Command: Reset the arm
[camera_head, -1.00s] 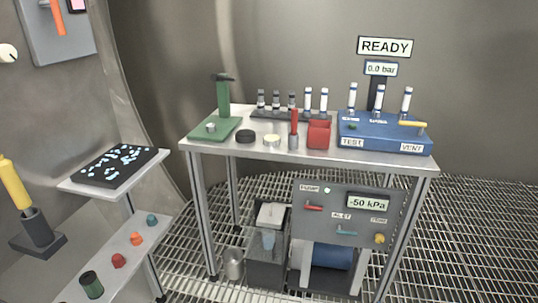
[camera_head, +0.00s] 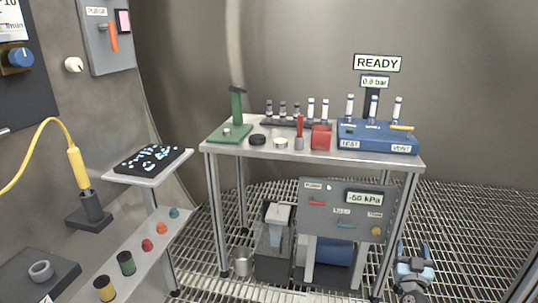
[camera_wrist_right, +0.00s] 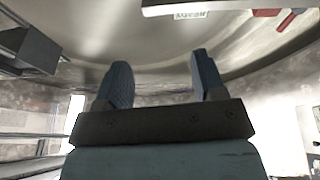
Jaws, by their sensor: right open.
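My right gripper (camera_head: 414,262) is in the lower right of the head view, low beside the right legs of the steel table (camera_head: 300,153) and over the grating floor. Its two blue-grey fingers stand apart. They also show in the right wrist view (camera_wrist_right: 160,85), spread, with nothing between them. My left gripper is not in the head view.
The table carries a green press (camera_head: 237,115), a vial rack (camera_head: 297,123), a red block (camera_head: 321,138) and a blue test unit (camera_head: 377,137). A pump panel (camera_head: 345,212) sits below. A shelf (camera_head: 150,240) with coloured knobs stands left. Grating floor (camera_head: 470,225) at right is clear.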

